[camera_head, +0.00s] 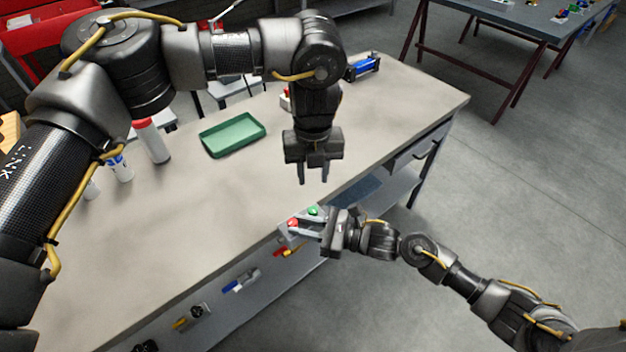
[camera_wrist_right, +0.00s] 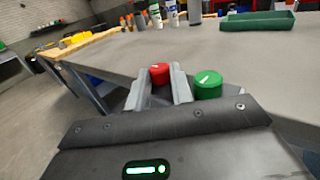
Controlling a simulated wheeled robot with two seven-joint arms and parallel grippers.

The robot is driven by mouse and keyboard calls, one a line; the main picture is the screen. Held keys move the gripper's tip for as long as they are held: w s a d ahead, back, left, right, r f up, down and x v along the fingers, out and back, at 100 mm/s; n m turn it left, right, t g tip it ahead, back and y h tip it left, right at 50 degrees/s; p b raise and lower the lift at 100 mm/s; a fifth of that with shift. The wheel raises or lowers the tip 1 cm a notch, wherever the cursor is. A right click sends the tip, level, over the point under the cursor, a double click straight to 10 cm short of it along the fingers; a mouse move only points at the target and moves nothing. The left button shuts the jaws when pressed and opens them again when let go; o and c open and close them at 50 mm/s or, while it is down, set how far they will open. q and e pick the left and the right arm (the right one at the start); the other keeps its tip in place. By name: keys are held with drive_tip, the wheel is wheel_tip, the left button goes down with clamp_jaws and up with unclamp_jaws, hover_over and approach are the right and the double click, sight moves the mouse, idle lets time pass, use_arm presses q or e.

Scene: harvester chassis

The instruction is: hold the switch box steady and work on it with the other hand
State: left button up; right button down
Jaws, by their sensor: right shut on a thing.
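The switch box (camera_head: 297,230) is a small grey box with a red button (camera_head: 293,222) and a green button (camera_head: 313,210) on top. It is at the front edge of the workbench in the head view. My right gripper (camera_head: 318,224) is shut on it from the right. The right wrist view shows the red button (camera_wrist_right: 159,73) between the fingers and the green button (camera_wrist_right: 208,84) right of them; most of the box body is hidden. My left gripper (camera_head: 314,178) is open and empty, pointing down above the bench, just above and behind the box.
A green tray (camera_head: 232,134) lies on the workbench (camera_head: 190,215). Bottles (camera_head: 151,141) stand at the left, and a blue part (camera_head: 363,67) lies at the back. Tools (camera_head: 241,281) hang along the bench's front. The bench middle is clear.

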sight(313, 209)
idle(0.3)
use_arm(q)
drive_tip(key=shift+m, duration=1.1)
wheel_tip(313, 209, down, 12)
drive_tip(key=shift+r, duration=0.1)
clamp_jaws()
drive_tip(key=shift+n, duration=0.8)
unclamp_jaws()
